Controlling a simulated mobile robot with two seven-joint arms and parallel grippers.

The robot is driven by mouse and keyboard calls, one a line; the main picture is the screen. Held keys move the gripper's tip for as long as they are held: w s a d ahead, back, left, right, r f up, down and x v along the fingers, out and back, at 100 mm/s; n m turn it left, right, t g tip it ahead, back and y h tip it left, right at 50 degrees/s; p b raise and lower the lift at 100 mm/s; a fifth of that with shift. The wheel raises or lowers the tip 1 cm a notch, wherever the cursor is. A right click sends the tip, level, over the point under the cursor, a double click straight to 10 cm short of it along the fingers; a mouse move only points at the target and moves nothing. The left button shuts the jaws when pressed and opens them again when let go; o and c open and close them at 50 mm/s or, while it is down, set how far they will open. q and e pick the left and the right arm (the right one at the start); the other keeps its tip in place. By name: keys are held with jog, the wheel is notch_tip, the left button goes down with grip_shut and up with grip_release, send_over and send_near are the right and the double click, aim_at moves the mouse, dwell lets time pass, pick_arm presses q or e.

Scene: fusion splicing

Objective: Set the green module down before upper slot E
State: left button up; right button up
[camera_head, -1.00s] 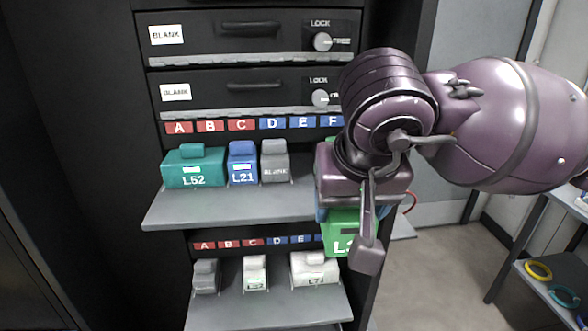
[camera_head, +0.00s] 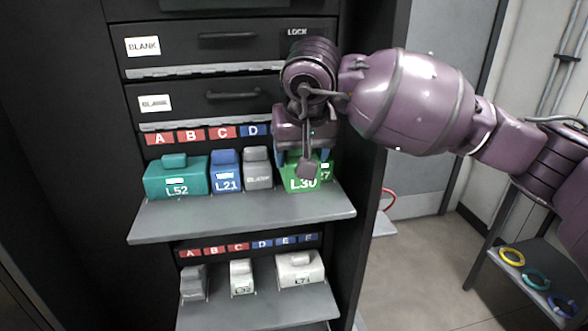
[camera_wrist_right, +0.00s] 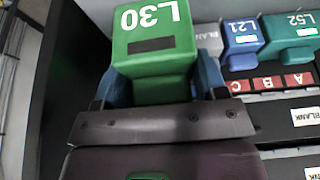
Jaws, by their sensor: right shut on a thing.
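The green module L30 (camera_head: 301,184) is at the upper shelf (camera_head: 240,216), right of the grey BLANK module (camera_head: 257,170). My right gripper (camera_head: 304,158) is shut on it from above, with blue fingers on both sides. In the right wrist view the green module (camera_wrist_right: 150,50) sits upright between the fingers (camera_wrist_right: 155,82). I cannot tell whether its base touches the shelf. The slot labels A to D (camera_head: 253,130) show; labels E and F are hidden behind my gripper. My left gripper is not in view.
A green part marked 27 (camera_head: 326,172) shows just right of L30, partly hidden. Blue L21 (camera_head: 227,172) and teal L52 (camera_head: 176,178) stand further left. Closed drawers (camera_head: 232,95) are above. A lower shelf (camera_head: 255,306) holds several pale modules. The upper shelf's front strip is clear.

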jog(key=w, duration=0.2)
jog(key=w+a, duration=0.1)
jog(key=w, duration=0.2)
jog(key=shift+w+r+p, duration=0.1)
jog(key=shift+p, duration=0.2)
notch_tip(320, 180, down, 2)
jog(key=shift+f, duration=0.25)
notch_tip(320, 180, down, 4)
jog(key=shift+f+p, duration=0.1)
jog(key=shift+p, duration=0.4)
jog(key=shift+w+f, duration=0.1)
jog(key=shift+f, duration=0.1)
jog(key=shift+f, duration=0.15)
jog(key=o, duration=1)
jog(key=shift+o, duration=0.2)
